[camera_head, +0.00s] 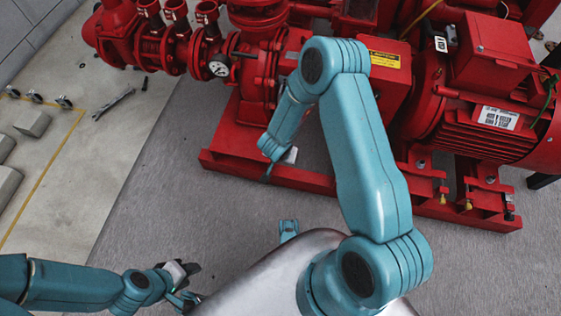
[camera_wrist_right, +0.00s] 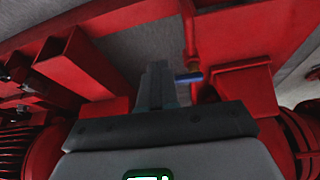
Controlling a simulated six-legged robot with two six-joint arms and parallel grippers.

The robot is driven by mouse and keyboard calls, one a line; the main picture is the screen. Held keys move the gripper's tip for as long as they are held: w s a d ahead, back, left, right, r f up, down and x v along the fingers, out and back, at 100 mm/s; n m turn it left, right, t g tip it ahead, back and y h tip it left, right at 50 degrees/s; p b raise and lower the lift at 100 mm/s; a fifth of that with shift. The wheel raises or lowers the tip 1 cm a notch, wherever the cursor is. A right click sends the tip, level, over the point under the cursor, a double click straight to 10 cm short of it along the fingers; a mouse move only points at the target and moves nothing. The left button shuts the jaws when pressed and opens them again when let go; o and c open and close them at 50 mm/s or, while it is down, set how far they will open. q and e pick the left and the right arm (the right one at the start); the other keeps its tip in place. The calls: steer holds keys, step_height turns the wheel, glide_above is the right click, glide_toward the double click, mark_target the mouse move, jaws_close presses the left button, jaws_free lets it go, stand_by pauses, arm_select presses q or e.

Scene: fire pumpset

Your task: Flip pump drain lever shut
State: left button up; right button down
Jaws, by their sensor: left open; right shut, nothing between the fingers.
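A small blue lever (camera_wrist_right: 189,77) juts left from a thin vertical red pipe in the right wrist view. I take it for the pump drain lever; in the head view I cannot make it out. My right gripper (camera_wrist_right: 157,78) is shut and empty, its fingertips just left of the lever's free end. I cannot tell whether they touch. In the head view my right gripper (camera_head: 267,173) is low beside the red pump (camera_head: 262,62), partly hidden by its own wrist. My left gripper (camera_head: 188,297) is open and empty at the lower left, away from the pump.
The red base frame (camera_head: 320,181) runs under the pump and the red motor (camera_head: 490,90). Red beams and brackets crowd the right gripper. A wrench-like tool (camera_head: 114,103) and grey blocks (camera_head: 31,123) lie on the floor at left. The grey floor before the base is mostly clear.

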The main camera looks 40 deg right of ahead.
steer(key=shift+w+d+r, duration=0.1)
steer(key=shift+w+d, duration=0.45)
steer(key=shift+d, duration=0.25)
steer(key=shift+w+d+n+p, duration=0.3)
steer(key=shift+d+n+p, duration=0.2)
steer(key=shift+d+n, duration=0.1)
